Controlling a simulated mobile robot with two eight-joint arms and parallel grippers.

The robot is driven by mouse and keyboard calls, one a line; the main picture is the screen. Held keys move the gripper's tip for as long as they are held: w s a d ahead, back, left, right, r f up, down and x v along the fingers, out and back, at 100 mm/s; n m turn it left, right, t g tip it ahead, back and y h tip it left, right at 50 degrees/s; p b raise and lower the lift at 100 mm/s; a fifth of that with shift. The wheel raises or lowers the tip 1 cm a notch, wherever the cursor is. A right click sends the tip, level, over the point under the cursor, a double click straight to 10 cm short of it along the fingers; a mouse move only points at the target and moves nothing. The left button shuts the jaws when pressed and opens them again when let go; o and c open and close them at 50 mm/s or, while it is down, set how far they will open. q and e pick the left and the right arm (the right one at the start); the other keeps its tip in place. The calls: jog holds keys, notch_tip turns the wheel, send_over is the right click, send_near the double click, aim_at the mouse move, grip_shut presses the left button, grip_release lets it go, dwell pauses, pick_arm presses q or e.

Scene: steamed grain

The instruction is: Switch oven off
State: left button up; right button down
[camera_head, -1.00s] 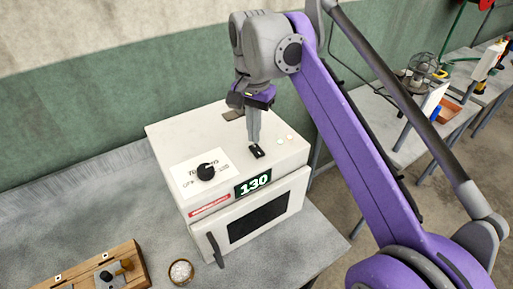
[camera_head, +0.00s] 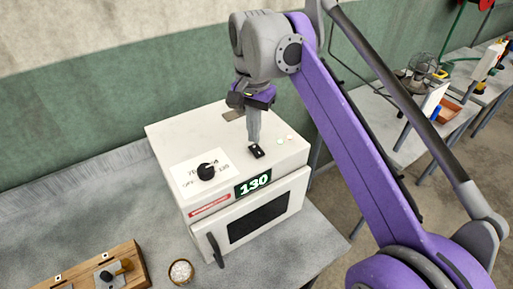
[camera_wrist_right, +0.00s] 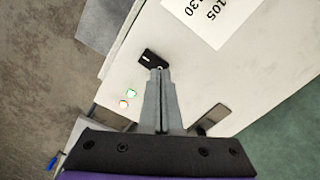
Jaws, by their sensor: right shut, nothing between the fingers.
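The white oven (camera_head: 282,200) stands on the grey table with its door shut. A black round knob (camera_head: 206,172) sits on a white label on top. A small black switch (camera_head: 256,151) is on the oven top to the right of the knob. My right gripper (camera_head: 253,143) points down with its fingers closed and empty, its tips right at the switch. In the right wrist view the fingertips (camera_wrist_right: 159,70) are beside the switch (camera_wrist_right: 149,57); I cannot tell whether they touch it. My left gripper is not in view.
Two small round lights (camera_head: 284,139) sit on the oven top right of the switch. A bowl of white grain (camera_head: 181,271) and a wooden rack (camera_head: 130,258) stand on the table in front. Other tables with tools are at the right.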

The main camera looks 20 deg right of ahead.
aim_at(254, 146)
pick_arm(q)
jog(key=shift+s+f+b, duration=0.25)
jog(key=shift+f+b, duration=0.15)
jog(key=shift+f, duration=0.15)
pick_arm(e)
jog(key=shift+f, duration=0.9)
jog(key=shift+r+p, duration=0.6)
jog(key=shift+r, duration=0.35)
jog(key=shift+w+r+p, duration=0.1)
jog(key=shift+r+p, duration=1.4)
jog(key=shift+r, duration=1.15)
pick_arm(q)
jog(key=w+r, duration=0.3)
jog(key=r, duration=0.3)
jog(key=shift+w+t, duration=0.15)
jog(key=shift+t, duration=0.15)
pick_arm(e)
jog(key=shift+f, duration=0.1)
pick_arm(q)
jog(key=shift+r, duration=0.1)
